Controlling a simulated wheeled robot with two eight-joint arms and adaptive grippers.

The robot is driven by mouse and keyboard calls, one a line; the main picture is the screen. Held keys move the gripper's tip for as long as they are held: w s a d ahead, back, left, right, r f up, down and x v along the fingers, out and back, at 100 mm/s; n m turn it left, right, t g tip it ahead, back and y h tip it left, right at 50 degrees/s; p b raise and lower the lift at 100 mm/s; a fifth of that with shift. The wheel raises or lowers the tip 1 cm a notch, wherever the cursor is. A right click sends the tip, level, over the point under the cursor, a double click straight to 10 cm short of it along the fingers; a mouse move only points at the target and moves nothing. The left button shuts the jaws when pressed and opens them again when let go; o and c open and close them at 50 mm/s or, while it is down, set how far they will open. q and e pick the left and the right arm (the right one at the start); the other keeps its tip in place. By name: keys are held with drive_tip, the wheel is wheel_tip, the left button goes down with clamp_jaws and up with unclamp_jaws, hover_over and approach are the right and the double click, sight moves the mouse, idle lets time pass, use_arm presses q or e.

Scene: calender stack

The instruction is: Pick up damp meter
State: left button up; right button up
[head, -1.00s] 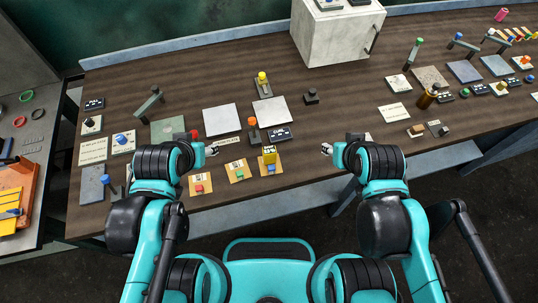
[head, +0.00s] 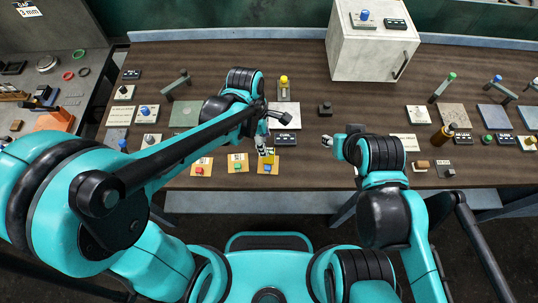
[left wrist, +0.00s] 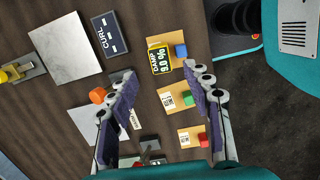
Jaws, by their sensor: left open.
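The damp meter (left wrist: 160,61) is a small yellow block with a black face reading "DAMP 9.0%". In the left wrist view it lies on a tan card (left wrist: 154,41) beside a blue block (left wrist: 181,50). In the head view the meter (head: 270,159) is partly covered by my left gripper (head: 264,146), which hangs just above it. In the left wrist view my left gripper (left wrist: 160,74) is open and empty, with the meter ahead between the lines of its two fingers. My right gripper (head: 328,142) is over the table to the right; its jaw opening is too small to judge.
Tan cards with a green block (left wrist: 188,98) and a red block (left wrist: 203,139) lie beside the meter's card. A "CURL" box (left wrist: 109,34), an orange knob (left wrist: 97,96) and a metal plate (left wrist: 65,49) are near. A white cabinet (head: 368,52) stands at the back.

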sight(269, 151)
use_arm(q)
drive_tip(key=f+b, duration=0.1)
drive_tip(key=f, duration=0.1)
drive_tip(key=d+f, duration=0.1)
drive_tip(key=f, duration=0.1)
drive_tip(key=f+b, duration=0.1)
drive_tip(key=f, duration=0.2)
drive_tip(key=shift+s+d+f+b, duration=0.1)
drive_tip(key=shift+d+b, duration=0.05)
drive_tip(key=shift+b, duration=0.15)
clamp_jaws()
